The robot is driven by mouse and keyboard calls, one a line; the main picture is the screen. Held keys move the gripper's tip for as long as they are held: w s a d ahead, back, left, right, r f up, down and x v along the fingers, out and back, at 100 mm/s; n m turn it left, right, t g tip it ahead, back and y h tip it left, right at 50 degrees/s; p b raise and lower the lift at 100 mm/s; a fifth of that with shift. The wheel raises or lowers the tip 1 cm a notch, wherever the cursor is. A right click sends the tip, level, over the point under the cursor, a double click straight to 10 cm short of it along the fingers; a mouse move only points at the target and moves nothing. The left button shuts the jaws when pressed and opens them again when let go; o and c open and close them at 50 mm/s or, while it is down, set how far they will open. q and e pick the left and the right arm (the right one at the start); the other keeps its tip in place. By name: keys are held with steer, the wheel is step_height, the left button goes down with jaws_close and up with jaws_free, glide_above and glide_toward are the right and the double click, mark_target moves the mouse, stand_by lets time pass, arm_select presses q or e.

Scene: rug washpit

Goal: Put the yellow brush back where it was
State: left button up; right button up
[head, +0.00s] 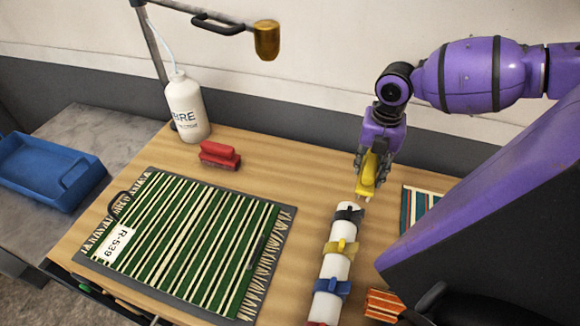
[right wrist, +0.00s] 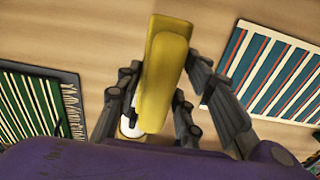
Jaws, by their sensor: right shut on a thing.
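My right gripper (head: 374,160) is shut on the yellow brush (head: 367,180), near the back of the wooden table, just beyond the far end of a white roll. In the right wrist view the yellow brush (right wrist: 165,75) sits between the dark fingers, its long block shape clear over bare wood. I cannot tell whether its underside touches the table. A red brush (head: 220,155) stands on the table further left, beside a white bottle. My left gripper is not in view.
A green striped rug (head: 185,240) lies on a dark mat at the left. The white roll (head: 337,268) bears coloured straps. A blue striped rug (head: 418,205) lies at right, partly hidden by my arm. The white bottle (head: 187,108) stands at the back. Bare wood lies between red brush and gripper.

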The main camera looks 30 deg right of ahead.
steer(key=w+a+b, duration=0.4)
steer(key=w+a, duration=1)
steer(key=w, duration=0.2)
step_height(320, 180, down, 7)
steer(key=b, duration=0.5)
steer(key=shift+d+f, duration=0.15)
steer(key=shift+f, duration=0.05)
steer(key=shift+c, duration=0.5)
steer(key=shift+r, duration=0.25)
steer(key=o, duration=0.9)
steer(key=shift+f, duration=0.15)
steer(key=shift+c, duration=0.2)
steer(key=o, duration=0.5)
steer(key=shift+c, duration=0.2)
steer(key=shift+r, duration=0.2)
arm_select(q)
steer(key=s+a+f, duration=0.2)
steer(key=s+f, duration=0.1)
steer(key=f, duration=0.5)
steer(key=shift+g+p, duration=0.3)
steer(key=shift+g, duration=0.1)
arm_select(e)
step_height(320, 180, up, 7)
steer(key=shift+r, duration=0.2)
